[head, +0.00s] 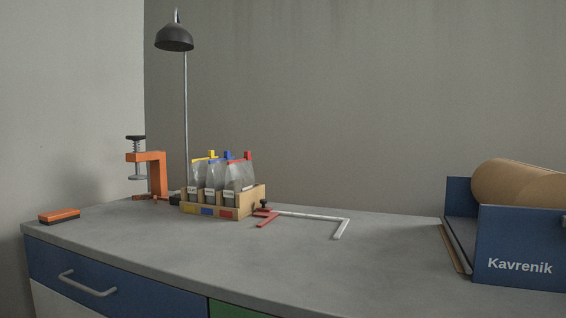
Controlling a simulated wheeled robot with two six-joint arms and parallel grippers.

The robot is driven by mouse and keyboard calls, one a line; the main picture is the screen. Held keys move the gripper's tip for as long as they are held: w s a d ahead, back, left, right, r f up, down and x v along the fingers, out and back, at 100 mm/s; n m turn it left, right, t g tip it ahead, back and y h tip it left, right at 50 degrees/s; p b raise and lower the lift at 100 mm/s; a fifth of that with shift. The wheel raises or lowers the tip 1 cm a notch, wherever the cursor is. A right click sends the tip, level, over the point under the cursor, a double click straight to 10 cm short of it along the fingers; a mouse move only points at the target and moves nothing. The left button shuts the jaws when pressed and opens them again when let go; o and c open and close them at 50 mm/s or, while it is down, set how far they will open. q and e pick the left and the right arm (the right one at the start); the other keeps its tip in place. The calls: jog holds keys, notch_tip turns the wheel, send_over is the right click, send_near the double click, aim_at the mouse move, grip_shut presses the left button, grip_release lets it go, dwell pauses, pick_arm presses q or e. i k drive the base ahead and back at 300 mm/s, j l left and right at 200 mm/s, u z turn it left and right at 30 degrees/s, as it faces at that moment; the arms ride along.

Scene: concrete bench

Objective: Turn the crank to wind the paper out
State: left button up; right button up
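A blue paper dispenser (518,244) marked "Kavrenik" stands at the right end of the bench, cut off by the right edge of the picture. A roll of brown paper (520,183) rests in its top. A strip of brown paper (452,247) shows at its left side, by the bench top. I see no crank clearly; at most a small part shows at the far right edge. Neither of my grippers is in view.
The concrete bench (330,262) is clear in the middle and front. An orange clamp (157,175), a lamp (174,42), a wooden box of bags (220,204), a red and silver bar tool (305,216) and an orange block (60,215) stand or lie at the back and left.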

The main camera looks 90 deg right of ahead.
aim_at(496, 182)
jog(key=z, duration=4.1)
jog(key=j+u, duration=0.15)
jog(key=i+j+u, duration=0.2)
jog(key=j, duration=0.2)
jog(key=k, duration=0.05)
